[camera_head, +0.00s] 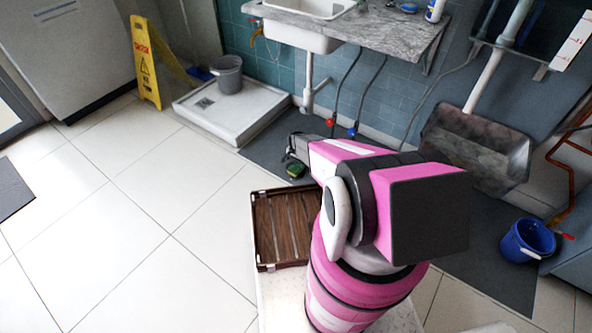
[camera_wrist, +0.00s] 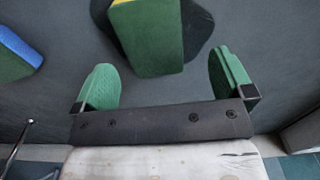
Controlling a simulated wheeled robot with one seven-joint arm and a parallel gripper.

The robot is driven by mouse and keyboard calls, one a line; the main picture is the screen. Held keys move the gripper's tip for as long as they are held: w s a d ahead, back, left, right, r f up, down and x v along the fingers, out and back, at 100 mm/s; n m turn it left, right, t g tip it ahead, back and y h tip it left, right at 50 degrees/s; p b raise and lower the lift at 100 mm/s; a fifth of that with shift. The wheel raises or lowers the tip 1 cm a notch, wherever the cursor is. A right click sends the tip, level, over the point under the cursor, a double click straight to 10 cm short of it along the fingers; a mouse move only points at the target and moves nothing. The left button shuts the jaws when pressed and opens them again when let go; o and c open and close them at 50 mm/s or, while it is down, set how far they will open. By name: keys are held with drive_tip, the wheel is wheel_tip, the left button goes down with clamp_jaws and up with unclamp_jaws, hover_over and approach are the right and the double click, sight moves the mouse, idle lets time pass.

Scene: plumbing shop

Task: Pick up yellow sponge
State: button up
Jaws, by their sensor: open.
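In the wrist view, a sponge (camera_wrist: 148,38) with a broad green face and a strip of yellow at its top edge lies on the dark grey floor mat, a dark shadow around it. My gripper (camera_wrist: 162,72) is open, with a green-padded finger on either side of the sponge's near end. The sponge looks apart from both fingers, and its far end is cut off by the frame. In the head view my gripper (camera_head: 291,158) is low over the mat beneath the sink, and my arm hides part of this area.
A blue-and-green sponge (camera_wrist: 18,56) lies left of my gripper in the wrist view. A brown slatted tray (camera_head: 279,228) stands beside my arm. A white shower tray (camera_head: 230,118) with a grey bucket (camera_head: 228,76), a sink counter (camera_head: 360,28) and a blue bucket (camera_head: 527,240) stand around.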

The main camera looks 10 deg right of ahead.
sight(296, 167)
drive_tip(key=f, duration=0.5)
drive_tip(key=shift+s+d, duration=0.15)
drive_tip(key=shift+s, duration=0.25)
drive_tip(key=c, duration=1.1)
drive_tip(key=shift+o, duration=0.2)
drive_tip(key=shift+r, duration=0.1)
